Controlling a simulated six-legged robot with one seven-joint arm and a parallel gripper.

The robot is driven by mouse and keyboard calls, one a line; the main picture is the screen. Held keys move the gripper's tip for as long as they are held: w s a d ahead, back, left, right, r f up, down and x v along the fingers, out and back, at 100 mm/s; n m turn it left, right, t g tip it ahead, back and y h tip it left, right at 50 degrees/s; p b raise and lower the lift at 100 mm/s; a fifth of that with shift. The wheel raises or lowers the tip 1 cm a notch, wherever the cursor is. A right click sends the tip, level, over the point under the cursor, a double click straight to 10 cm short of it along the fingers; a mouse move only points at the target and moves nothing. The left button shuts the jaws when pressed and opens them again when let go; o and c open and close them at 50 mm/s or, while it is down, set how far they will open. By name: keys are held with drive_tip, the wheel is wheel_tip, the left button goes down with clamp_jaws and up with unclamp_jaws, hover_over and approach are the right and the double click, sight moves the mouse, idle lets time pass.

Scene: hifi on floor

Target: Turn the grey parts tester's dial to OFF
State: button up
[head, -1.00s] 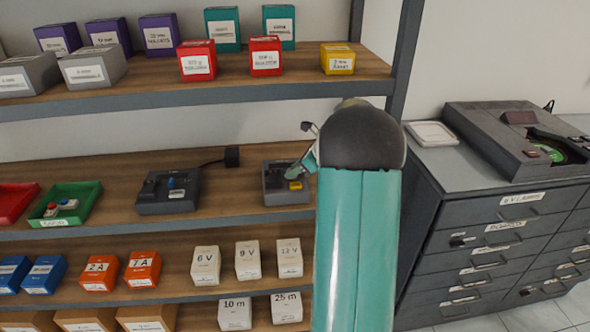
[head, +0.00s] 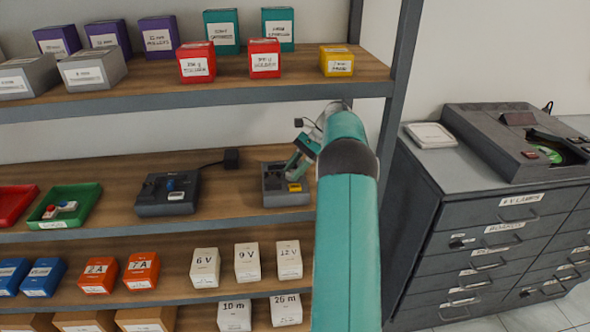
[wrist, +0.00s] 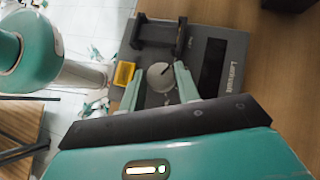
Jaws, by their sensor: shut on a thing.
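The grey parts tester (head: 285,198) sits at the right end of the middle shelf. It also shows in the wrist view (wrist: 208,95), with a yellow part (wrist: 124,73), a dark panel and a black bracket-like part. Its round grey dial (wrist: 160,79) has a dark mark pointing to the upper right of the wrist picture. My gripper (wrist: 160,72) has one finger on each side of the dial and is shut on it. In the head view my gripper (head: 294,171) reaches down to the tester from the right. I cannot read an OFF label.
A darker device with a blue knob (head: 168,194) stands left on the same shelf, beside a green tray (head: 84,190). The upper shelf with boxes overhangs. A drawer cabinet (head: 480,215) stands right.

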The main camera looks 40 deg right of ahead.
drive_tip(key=shift+w+n+g, duration=0.1)
drive_tip(key=shift+n+g, duration=0.7)
drive_tip(key=shift+n, duration=0.3)
drive_tip(key=o, duration=1)
drive_tip(key=shift+r, duration=0.1)
